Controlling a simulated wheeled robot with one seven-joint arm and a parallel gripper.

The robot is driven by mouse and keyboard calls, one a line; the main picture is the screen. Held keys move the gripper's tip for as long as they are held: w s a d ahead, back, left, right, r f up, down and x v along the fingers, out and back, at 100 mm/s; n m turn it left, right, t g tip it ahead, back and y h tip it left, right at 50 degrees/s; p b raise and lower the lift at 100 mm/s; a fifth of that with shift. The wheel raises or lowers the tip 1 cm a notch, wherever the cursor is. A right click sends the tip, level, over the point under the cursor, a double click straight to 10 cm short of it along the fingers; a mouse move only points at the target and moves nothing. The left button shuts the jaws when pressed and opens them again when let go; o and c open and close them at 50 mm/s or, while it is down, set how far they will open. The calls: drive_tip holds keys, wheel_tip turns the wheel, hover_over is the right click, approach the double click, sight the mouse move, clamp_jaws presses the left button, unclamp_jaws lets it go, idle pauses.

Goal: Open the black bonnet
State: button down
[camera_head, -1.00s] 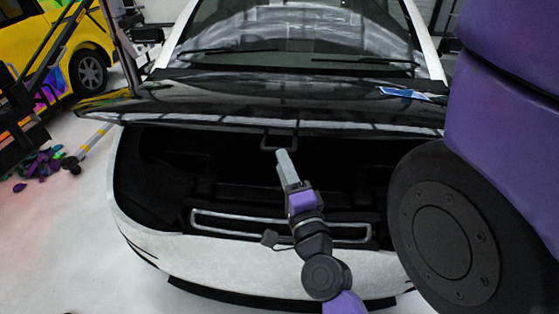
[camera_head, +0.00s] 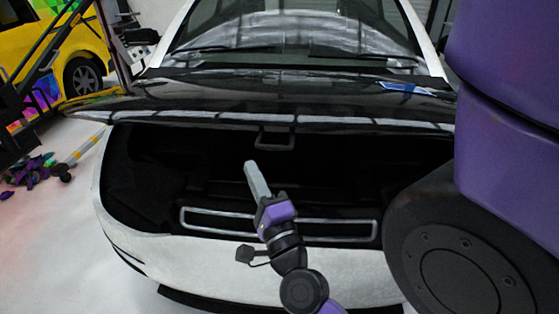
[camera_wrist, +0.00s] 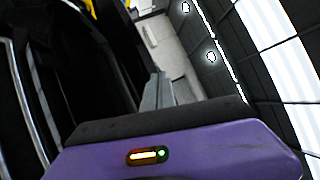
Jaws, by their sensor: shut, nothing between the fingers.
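The black bonnet (camera_head: 300,97) of the white car is raised at its front edge, with a wide dark gap below it. A small loop-shaped latch (camera_head: 275,138) hangs under the middle of its front edge. My gripper (camera_head: 252,167) is shut and empty, pointing up in front of the open bay, below and left of the latch and apart from it. In the wrist view, my gripper's grey fingers (camera_wrist: 158,92) show close together with nothing between them.
The white front bumper (camera_head: 230,255) and a silver-framed bar (camera_head: 280,224) lie below the bay. A yellow car (camera_head: 70,45) stands at the back left. Several coloured scraps (camera_head: 32,172) lie on the floor at left. My purple and black arm covers the right side.

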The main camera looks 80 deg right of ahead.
wheel_tip(320, 180, down, 6)
drive_tip(key=w+d+f+m+g+h+b, duration=0.1)
drive_tip(key=m+g+h+b, duration=0.25)
drive_tip(key=m+b, duration=0.6)
drive_tip(key=s+d+m+g+h+p, duration=0.25)
drive_tip(key=s+m+g, duration=0.35)
drive_tip(key=m, duration=0.8)
drive_tip(key=w+d+r+g+p, duration=0.1)
drive_tip(key=d+r+p, duration=0.3)
drive_tip(key=d+r, duration=0.3)
drive_tip(key=d, duration=0.3)
drive_tip(key=shift+w+d+r, duration=0.15)
drive_tip(key=shift+w, duration=0.15)
